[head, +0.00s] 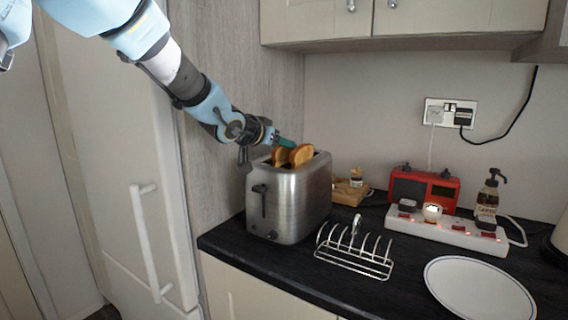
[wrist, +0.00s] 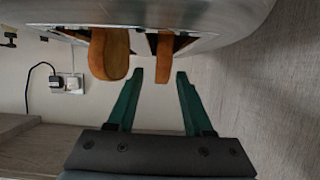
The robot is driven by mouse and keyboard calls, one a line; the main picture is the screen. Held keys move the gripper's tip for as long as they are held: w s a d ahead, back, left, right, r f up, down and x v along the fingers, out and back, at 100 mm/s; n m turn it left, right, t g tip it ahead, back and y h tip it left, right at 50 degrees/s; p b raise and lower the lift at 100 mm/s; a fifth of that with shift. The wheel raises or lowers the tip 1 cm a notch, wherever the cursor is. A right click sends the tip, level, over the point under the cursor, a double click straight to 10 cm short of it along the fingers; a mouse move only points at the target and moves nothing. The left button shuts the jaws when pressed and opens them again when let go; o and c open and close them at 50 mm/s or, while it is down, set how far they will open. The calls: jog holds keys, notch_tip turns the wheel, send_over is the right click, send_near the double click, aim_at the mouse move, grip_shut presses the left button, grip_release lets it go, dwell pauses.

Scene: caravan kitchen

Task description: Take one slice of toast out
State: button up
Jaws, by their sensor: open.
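A brushed-metal toaster (head: 290,196) stands on the dark counter at the left. Two slices of toast stick up out of its slots: the right-hand slice (head: 301,155) and the left-hand slice (head: 279,157). In the wrist view the toaster top (wrist: 215,22) is at the upper edge, with a wider slice (wrist: 109,54) and a narrower-looking slice (wrist: 164,57). My gripper (wrist: 160,74) is open and empty, its green fingers pointing at the slices; the narrower-looking slice appears between the fingertips. I cannot tell whether they touch. In the head view my gripper (head: 287,143) is just above the toaster's back.
A wire toast rack (head: 355,252) stands right of the toaster, and a white plate (head: 478,290) lies at the front right. Behind are a red radio (head: 424,188), a power strip (head: 446,232) and a pump bottle (head: 487,197). A cupboard (head: 455,18) hangs above.

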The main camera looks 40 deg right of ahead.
jog(key=shift+x, duration=1.05)
grip_shut()
dwell(0.6)
